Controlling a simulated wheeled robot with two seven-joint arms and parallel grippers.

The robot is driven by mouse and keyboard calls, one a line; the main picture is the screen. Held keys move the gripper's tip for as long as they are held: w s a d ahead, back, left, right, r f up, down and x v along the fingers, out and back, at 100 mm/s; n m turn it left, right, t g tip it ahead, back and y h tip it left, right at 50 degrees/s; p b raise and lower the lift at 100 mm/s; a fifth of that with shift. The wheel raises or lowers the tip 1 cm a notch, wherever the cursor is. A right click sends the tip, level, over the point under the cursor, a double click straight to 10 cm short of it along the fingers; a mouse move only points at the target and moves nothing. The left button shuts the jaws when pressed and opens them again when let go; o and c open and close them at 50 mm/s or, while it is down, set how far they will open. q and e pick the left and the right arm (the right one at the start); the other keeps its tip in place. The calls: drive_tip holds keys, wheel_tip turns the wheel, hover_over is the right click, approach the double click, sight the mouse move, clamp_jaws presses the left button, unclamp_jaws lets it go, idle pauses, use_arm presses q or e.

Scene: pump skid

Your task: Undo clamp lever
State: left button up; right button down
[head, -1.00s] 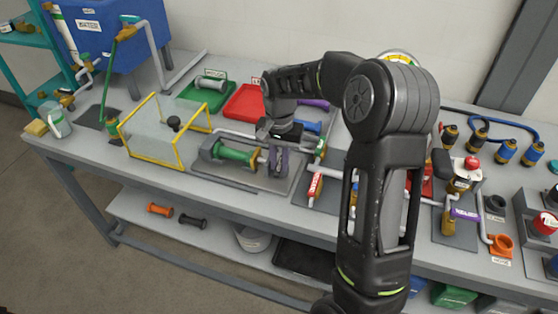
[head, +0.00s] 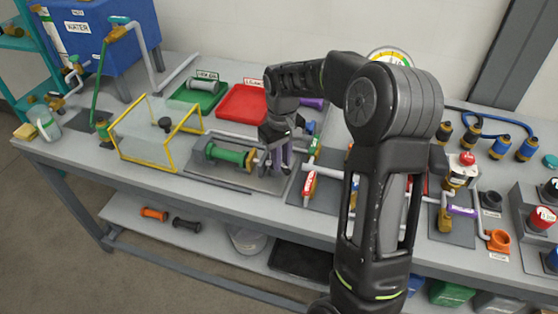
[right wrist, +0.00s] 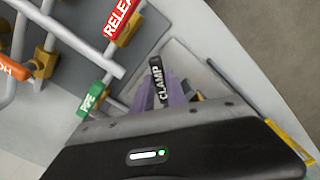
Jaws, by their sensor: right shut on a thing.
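My right gripper (head: 276,141) is down at the clamp and shut on the lever. My left gripper is not in view.
A yellow-framed clear guard (head: 180,137) stands left of the clamp. Green (head: 196,95) and red (head: 243,103) trays lie behind.

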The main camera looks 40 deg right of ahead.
drive_tip(key=n, duration=0.2)
drive_tip(key=d+n, duration=0.1)
drive_tip(key=shift+n, duration=0.4)
drive_tip(key=shift+w+d+n, duration=0.15)
drive_tip(key=shift+d+n, duration=0.05)
drive_tip(key=shift+n, duration=0.75)
drive_tip(key=shift+w+d+n, duration=0.1)
drive_tip(key=shift+d+n, duration=0.1)
drive_tip(key=shift+n, duration=0.75)
drive_tip(key=c, duration=1.6)
unclamp_jaws()
drive_tip(key=shift+r+b, duration=0.55)
drive_tip(key=shift+r, duration=3.4)
drive_tip(key=shift+f, duration=0.1)
